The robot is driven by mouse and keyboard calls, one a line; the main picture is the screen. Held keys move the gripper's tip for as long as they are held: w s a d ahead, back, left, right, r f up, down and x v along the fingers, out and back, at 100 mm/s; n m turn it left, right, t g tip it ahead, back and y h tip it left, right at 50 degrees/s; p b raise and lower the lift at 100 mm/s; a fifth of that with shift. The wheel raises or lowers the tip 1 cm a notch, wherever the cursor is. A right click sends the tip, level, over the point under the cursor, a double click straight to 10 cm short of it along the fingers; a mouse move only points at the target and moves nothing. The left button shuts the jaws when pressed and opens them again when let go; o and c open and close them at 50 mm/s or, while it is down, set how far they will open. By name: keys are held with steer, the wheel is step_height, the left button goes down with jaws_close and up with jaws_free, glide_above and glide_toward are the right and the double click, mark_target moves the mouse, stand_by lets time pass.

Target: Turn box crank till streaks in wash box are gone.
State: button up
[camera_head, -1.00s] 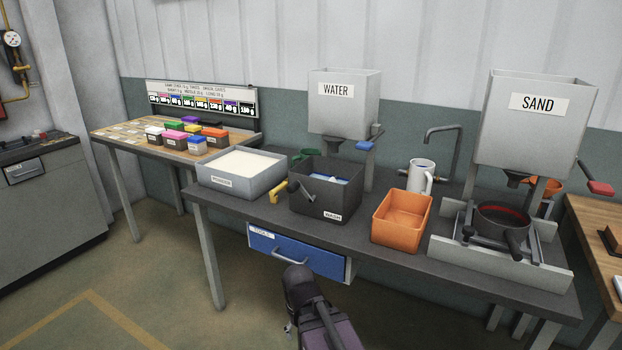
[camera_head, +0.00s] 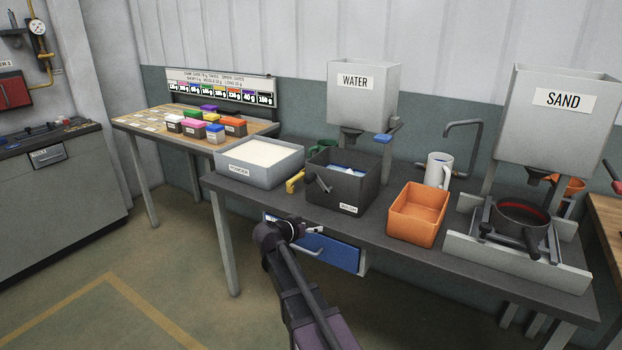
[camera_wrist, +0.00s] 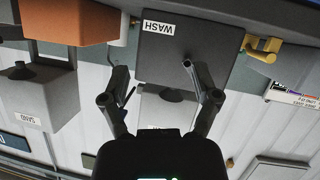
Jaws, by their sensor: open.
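The dark wash box (camera_head: 348,192), labelled WASH, stands on the bench between the powder box and the orange bin. Blue and white show inside it; streaks cannot be made out at this size. A crank with a yellow grip (camera_head: 295,182) sticks out at its left side. In the wrist view, which is upside down, the wash box (camera_wrist: 165,55) is straight ahead and the yellow grip (camera_wrist: 262,47) is to its right. My gripper (camera_wrist: 155,68) is open and empty, in front of the box and apart from the crank. In the head view, my gripper (camera_head: 316,228) is before the drawer.
The powder box (camera_head: 258,172) is left of the crank. The orange bin (camera_head: 415,228) is to the right. A water hopper (camera_head: 362,100) and a sand hopper (camera_head: 555,125) rise behind. The blue drawer (camera_head: 330,252) lies below the bench edge. The floor at left is clear.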

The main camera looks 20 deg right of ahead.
mark_target(306, 181)
steer(key=w+a+r+m+t+h, duration=0.1)
steer(key=w+a+r+t+h, duration=0.1)
steer(key=w+a+r+t, duration=0.3)
steer(key=w+r, duration=0.2)
steer(key=w, duration=0.1)
steer(key=shift+w+r, duration=0.3)
steer(key=shift+d, duration=0.1)
steer(key=x, duration=1.3)
steer(key=shift+w+d, duration=0.15)
steer(key=shift+w, duration=0.15)
jaws_close()
